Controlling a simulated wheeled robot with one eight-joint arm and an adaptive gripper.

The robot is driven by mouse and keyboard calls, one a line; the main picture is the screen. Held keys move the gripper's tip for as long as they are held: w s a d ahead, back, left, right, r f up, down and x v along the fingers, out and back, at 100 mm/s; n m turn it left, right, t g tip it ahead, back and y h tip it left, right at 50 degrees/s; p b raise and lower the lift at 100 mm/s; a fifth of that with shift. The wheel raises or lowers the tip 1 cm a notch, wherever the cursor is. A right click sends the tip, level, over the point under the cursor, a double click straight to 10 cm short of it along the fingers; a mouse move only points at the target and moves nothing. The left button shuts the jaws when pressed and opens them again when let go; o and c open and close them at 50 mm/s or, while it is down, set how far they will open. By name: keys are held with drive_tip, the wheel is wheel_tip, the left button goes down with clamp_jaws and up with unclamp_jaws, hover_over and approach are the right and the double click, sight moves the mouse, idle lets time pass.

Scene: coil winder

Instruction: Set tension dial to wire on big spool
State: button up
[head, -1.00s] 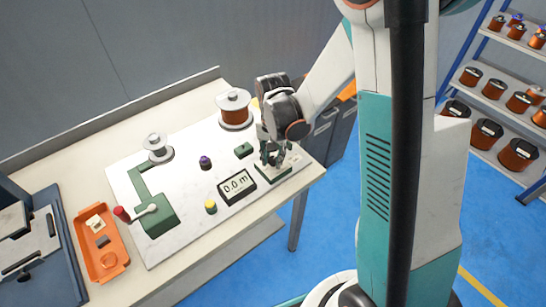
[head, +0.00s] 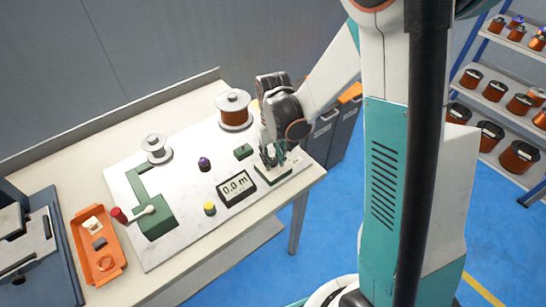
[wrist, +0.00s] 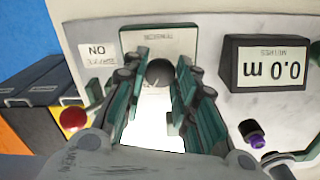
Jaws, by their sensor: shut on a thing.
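The big spool (head: 234,117), wound with copper-coloured wire between pale flanges, stands at the back of the white winder board (head: 185,238). My gripper (head: 272,160) is at the board's right end, in front of the spool. In the wrist view my gripper (wrist: 160,88) has its fingers on both sides of the dark round tension dial (wrist: 159,70), shut on it. The dial's green-edged plate (wrist: 180,42) reads TENSION upside down. Its scale and setting cannot be read; the fingers hide part of the plate.
A meter (head: 237,188) reads 0.0 m. A bare spool (head: 157,150) and a green crank unit (head: 156,220) are at left, beside an orange tray (head: 83,251). In the wrist view a red knob (wrist: 73,119) stands close to the left finger, near an ON label (wrist: 97,52).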

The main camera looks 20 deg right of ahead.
sight(273, 161)
idle(0.4)
drive_tip(key=o, duration=1.1)
wheel_tip(273, 161, up, 12)
drive_tip(key=shift+r, duration=0.1)
drive_tip(key=s+r+t, duration=0.2)
drive_tip(key=s, duration=0.3)
drive_tip(key=s+r+t, duration=0.2)
drive_tip(key=s+r, duration=0.1)
drive_tip(key=s, duration=0.2)
drive_tip(key=s+r+t, duration=0.3)
drive_tip(key=s, duration=0.2)
drive_tip(key=shift+s+r, duration=0.25)
